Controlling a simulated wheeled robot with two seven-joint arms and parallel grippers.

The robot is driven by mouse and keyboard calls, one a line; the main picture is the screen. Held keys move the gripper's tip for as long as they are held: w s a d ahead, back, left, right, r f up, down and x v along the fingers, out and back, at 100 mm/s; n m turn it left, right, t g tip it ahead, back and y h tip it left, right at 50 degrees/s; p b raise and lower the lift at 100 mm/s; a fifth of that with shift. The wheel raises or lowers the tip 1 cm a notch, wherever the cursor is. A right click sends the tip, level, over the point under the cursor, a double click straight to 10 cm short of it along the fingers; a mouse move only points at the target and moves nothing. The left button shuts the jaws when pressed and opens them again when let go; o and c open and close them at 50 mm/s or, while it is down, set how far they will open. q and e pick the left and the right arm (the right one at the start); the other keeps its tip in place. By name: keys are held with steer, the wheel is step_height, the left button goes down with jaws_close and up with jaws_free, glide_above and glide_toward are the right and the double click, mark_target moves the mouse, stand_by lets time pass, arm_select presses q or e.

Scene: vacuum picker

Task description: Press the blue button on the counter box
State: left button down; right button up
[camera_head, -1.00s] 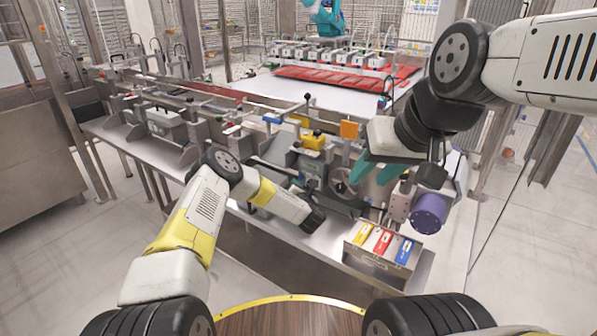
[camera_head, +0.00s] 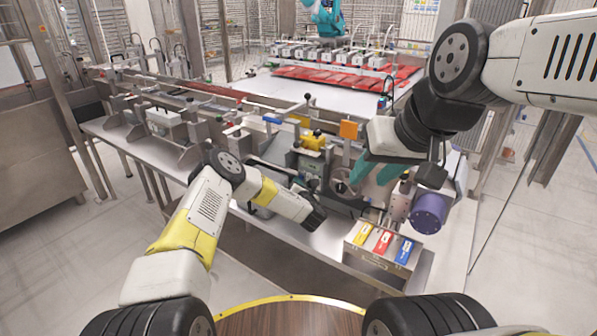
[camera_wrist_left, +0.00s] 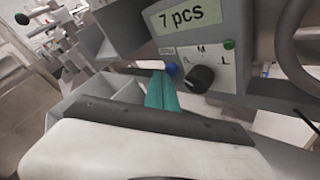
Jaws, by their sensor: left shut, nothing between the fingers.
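The grey counter box (camera_wrist_left: 205,35) fills the upper middle of the left wrist view, with a green-tinted "7 pcs" display. The blue button (camera_wrist_left: 172,69) sits low on its face, left of a black knob (camera_wrist_left: 199,79). My left gripper (camera_wrist_left: 162,80) is shut and empty; its teal fingertips are at the blue button's lower left, and I cannot tell whether they touch it. In the head view the counter box (camera_head: 311,167) stands beyond my left wrist, which hides those fingers. My right gripper (camera_head: 367,181) hangs to the right, its teal fingers apart and empty.
A green button (camera_wrist_left: 229,44) is on the box's right side. A handwheel (camera_head: 341,184) is close to the right of the box. A metal box with yellow, red and blue labels (camera_head: 382,247) stands at the table's front right. Bare metal table (camera_head: 325,238) lies in front.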

arm_select(q)
steer(key=shift+w+d, duration=0.2)
steer(key=shift+w, duration=0.05)
stand_by(0.6)
steer(key=shift+s+a, duration=0.5)
steer(key=shift+s, duration=0.15)
steer(key=shift+s+a, duration=0.75)
steer(key=shift+s, duration=0.3)
steer(key=shift+s+a, duration=0.7)
steer(key=shift+s, duration=0.3)
